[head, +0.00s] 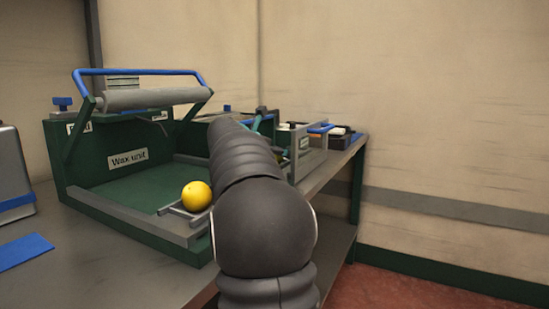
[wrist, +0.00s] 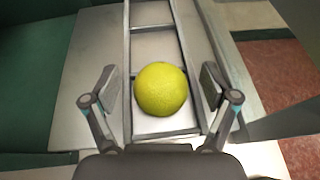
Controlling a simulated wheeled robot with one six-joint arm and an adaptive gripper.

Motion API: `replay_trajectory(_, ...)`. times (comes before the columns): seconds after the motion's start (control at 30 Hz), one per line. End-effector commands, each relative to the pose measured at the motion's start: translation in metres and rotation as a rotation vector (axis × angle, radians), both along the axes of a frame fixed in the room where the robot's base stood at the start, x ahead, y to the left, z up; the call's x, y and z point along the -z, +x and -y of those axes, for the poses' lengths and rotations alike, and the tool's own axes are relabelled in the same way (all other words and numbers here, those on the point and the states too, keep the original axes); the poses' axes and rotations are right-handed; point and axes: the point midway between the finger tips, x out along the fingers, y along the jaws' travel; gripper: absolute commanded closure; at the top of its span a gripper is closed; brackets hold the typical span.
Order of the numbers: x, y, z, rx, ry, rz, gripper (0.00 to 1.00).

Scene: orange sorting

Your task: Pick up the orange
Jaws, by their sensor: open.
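The orange (wrist: 161,89) looks yellow in these pictures. In the wrist view it rests on a grey metal rail track (wrist: 152,45). My gripper (wrist: 160,90) is open, with one finger on each side of the orange and a visible gap to both. In the head view the orange (head: 196,196) sits at the front edge of the green wax unit (head: 85,190), just left of my dark arm. My arm hides my gripper in the head view.
The wax unit has a grey roller (head: 150,97) with a blue handle above it. A blue flat piece (head: 22,251) lies on the grey bench (head: 110,270) at the left. More equipment (head: 310,140) stands behind my arm. Red floor (wrist: 282,65) shows past the bench edge.

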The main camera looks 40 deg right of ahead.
Motion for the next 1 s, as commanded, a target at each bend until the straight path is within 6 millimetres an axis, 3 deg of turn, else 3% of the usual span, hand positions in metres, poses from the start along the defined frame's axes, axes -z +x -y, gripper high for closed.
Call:
replay_trajectory(0.07,0.000,0.000,0.000,0.000,0.000,0.000,0.14)
replay_trajectory(0.1,0.000,0.000,0.000,0.000,0.000,0.000,0.19)
replay_trajectory(0.3,0.000,0.000,0.000,0.000,0.000,0.000,0.69)
replay_trajectory(0.37,0.000,0.000,0.000,0.000,0.000,0.000,0.80)
replay_trajectory(0.67,-0.005,0.000,0.000,0.002,-0.001,0.002,0.81)
replay_trajectory(1.0,-0.063,0.000,0.000,0.001,-0.001,0.003,0.81)
